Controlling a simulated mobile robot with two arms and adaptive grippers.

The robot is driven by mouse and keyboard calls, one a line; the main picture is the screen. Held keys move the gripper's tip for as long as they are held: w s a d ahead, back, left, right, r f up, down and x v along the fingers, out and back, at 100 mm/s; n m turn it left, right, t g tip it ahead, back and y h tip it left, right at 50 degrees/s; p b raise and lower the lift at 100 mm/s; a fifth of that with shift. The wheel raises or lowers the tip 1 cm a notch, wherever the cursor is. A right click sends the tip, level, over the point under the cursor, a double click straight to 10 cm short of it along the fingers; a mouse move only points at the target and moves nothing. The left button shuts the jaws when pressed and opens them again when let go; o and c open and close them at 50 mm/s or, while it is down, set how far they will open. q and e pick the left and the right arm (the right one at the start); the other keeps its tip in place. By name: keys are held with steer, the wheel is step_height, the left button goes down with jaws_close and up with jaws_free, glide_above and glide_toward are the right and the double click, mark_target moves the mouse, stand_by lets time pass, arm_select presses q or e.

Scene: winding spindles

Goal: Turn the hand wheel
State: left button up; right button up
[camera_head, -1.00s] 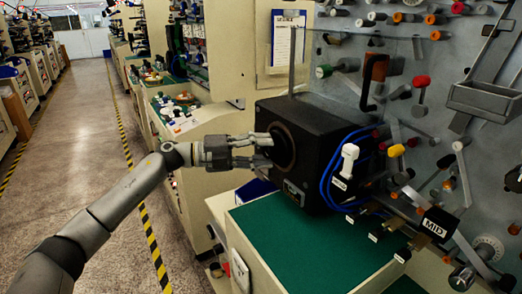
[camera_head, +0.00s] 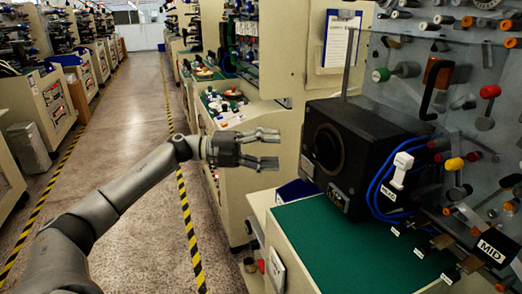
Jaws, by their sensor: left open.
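The hand wheel (camera_head: 328,148) is a dark round disc on the left face of a black box (camera_head: 372,150). The box sits on a green-topped bench beside the machine panel. My left gripper (camera_head: 278,149) is open and empty. Its two fingers point right toward the wheel, with a visible gap between the fingertips and the box. No part of the wheel is covered by the gripper. My right gripper is not in view.
The green bench top (camera_head: 345,245) is clear in front of the box. Blue cables (camera_head: 378,190) and a white-handled switch (camera_head: 401,170) are at the box's right. A panel with many spindles fills the right. The aisle floor (camera_head: 130,150) is open at left.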

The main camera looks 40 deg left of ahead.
arm_select(q)
steer(key=shift+v, duration=1.2)
steer(key=shift+w+f, duration=0.1)
